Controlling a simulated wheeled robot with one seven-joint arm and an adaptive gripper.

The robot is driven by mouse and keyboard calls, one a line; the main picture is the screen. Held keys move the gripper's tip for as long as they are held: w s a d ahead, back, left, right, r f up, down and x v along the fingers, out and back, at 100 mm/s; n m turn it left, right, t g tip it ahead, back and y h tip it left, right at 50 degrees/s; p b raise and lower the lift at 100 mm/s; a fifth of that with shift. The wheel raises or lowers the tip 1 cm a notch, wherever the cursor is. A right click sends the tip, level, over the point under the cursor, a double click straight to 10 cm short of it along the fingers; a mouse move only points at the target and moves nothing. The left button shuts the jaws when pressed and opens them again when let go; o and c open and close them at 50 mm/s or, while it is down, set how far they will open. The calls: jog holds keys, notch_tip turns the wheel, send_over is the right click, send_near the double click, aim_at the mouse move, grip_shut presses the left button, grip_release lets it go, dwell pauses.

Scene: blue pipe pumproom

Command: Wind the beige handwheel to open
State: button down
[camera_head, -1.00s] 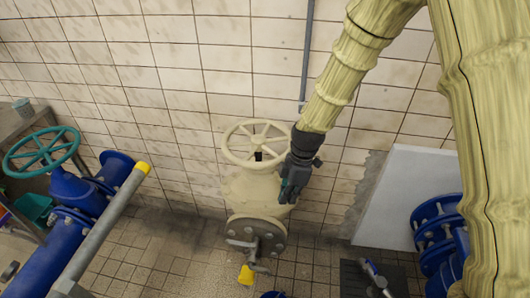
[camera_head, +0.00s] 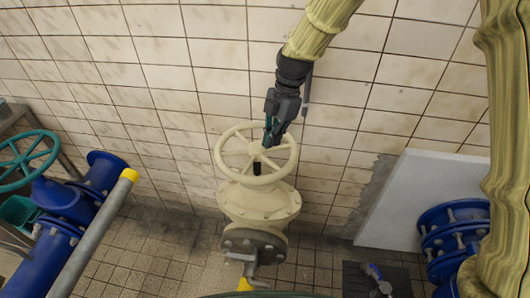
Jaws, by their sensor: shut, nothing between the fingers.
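The beige handwheel (camera_head: 228,170) is a spoked round wheel on top of a beige valve body (camera_head: 262,203) in the middle of the head view. My gripper (camera_head: 268,143) is dark grey and comes down from above. It is shut and holds nothing. Its fingertips overlap the far part of the wheel in the picture, near the hub and among the spokes. I cannot tell whether they touch the wheel or reach between the spokes. The gripper hides part of the far rim.
A teal handwheel (camera_head: 22,160) on a blue valve (camera_head: 62,210) stands at left, with a grey pipe with a yellow end (camera_head: 100,225) beside it. A white panel (camera_head: 408,205) and blue flanged pipe (camera_head: 452,232) are at right. A tiled wall (camera_head: 160,90) stands behind.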

aim_at(257, 151)
jog(key=p+x, duration=0.3)
jog(key=x, duration=0.7)
jog(key=shift+w, duration=0.1)
